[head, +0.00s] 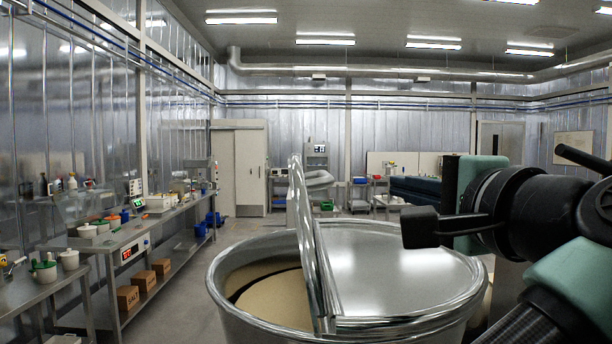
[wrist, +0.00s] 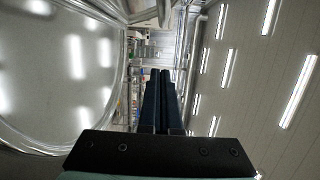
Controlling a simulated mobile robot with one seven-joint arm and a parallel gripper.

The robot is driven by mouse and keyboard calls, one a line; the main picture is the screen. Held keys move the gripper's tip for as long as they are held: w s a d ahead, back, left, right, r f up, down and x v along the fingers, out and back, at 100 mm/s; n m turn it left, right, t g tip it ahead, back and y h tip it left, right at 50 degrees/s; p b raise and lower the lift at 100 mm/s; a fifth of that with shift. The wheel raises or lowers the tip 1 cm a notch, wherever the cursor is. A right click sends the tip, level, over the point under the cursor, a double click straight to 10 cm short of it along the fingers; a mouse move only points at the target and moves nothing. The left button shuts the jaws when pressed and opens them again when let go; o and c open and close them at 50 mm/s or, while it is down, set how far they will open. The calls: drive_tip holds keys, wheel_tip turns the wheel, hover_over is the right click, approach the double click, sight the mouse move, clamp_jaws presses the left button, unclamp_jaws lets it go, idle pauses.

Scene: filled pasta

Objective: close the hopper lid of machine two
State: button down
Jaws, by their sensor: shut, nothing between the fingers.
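A large round metal hopper (head: 232,293) fills the lower middle of the head view. Its lid (head: 318,270) stands up nearly edge-on across the middle, its top leaning slightly left. The hopper's left half is open and shows a beige filling (head: 275,300). A flat shiny metal cover (head: 395,270) lies over the right half. My gripper (head: 415,228) is shut and empty, right of the raised lid and above the flat cover, apart from the lid. The wrist view shows the shut fingers (wrist: 165,75) beside a big round shiny panel (wrist: 60,75); I cannot tell which panel.
A long steel bench (head: 165,222) with bowls, a scale and bottles runs along the left wall, cardboard boxes (head: 144,281) on its lower shelf. Floor is free between the bench and the hopper.

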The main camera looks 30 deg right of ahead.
drive_tip(key=w+a+p, duration=0.1)
drive_tip(key=w+p, duration=0.5)
drive_tip(key=w, duration=0.4)
drive_tip(key=shift+a, duration=0.2)
drive_tip(key=shift+w+a+r, duration=0.1)
